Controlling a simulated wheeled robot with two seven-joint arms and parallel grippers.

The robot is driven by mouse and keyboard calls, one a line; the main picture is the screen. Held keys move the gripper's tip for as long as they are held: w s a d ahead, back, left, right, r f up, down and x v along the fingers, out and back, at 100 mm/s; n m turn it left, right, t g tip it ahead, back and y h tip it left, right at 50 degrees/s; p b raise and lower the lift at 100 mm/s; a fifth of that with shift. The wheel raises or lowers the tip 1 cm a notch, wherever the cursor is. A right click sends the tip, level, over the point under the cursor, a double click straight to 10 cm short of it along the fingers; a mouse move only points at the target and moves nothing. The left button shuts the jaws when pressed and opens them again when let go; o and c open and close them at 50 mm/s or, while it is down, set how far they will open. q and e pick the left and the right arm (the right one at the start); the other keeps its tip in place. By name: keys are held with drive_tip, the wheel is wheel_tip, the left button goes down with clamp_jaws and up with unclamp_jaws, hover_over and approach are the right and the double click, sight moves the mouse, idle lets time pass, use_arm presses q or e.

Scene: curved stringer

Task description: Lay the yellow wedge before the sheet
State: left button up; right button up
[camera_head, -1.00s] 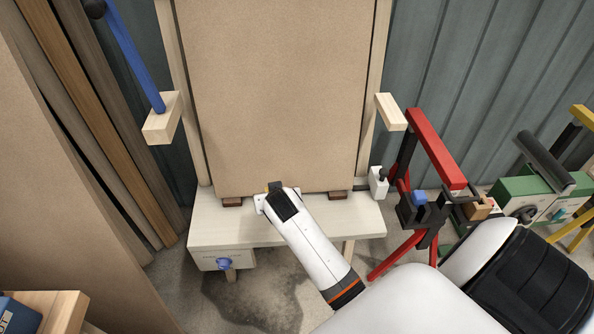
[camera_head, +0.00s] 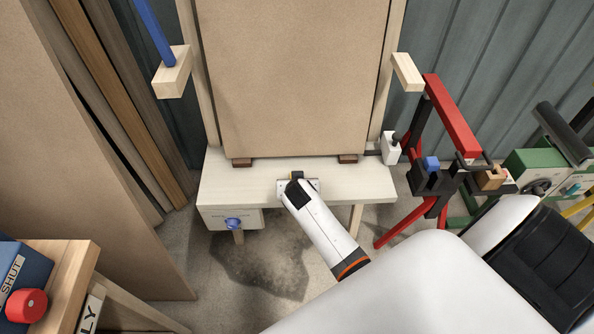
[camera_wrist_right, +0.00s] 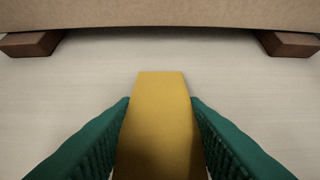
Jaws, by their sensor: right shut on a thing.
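The brown sheet (camera_head: 290,80) stands upright at the back of a pale bench (camera_head: 225,185). Its lower edge rests on two dark red-brown blocks (camera_head: 242,162) (camera_head: 347,158). My right gripper (camera_head: 297,178) is over the bench in front of the sheet, between the blocks in the picture. In the right wrist view its green fingers (camera_wrist_right: 160,130) are shut on the yellow wedge (camera_wrist_right: 158,115). The wedge's far end points at the sheet, with bare bench between them. I cannot tell whether the wedge touches the bench. My left gripper is not in view.
Pale wooden posts with arms (camera_head: 172,72) (camera_head: 407,71) flank the sheet. A red stand (camera_head: 450,115) is to the right and a small white box (camera_head: 390,148) sits by the bench's right end. A blue knob (camera_head: 233,223) is on the bench front. Bare bench lies either side of my gripper.

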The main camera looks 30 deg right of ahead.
drive_tip(key=shift+r, duration=0.1)
drive_tip(key=o, duration=1)
drive_tip(key=shift+s+a+r, duration=0.15)
drive_tip(key=shift+r, duration=0.1)
drive_tip(key=p+v, duration=0.2)
drive_tip(key=v, duration=0.9)
drive_tip(key=shift+s, duration=0.15)
drive_tip(key=shift+r, duration=0.1)
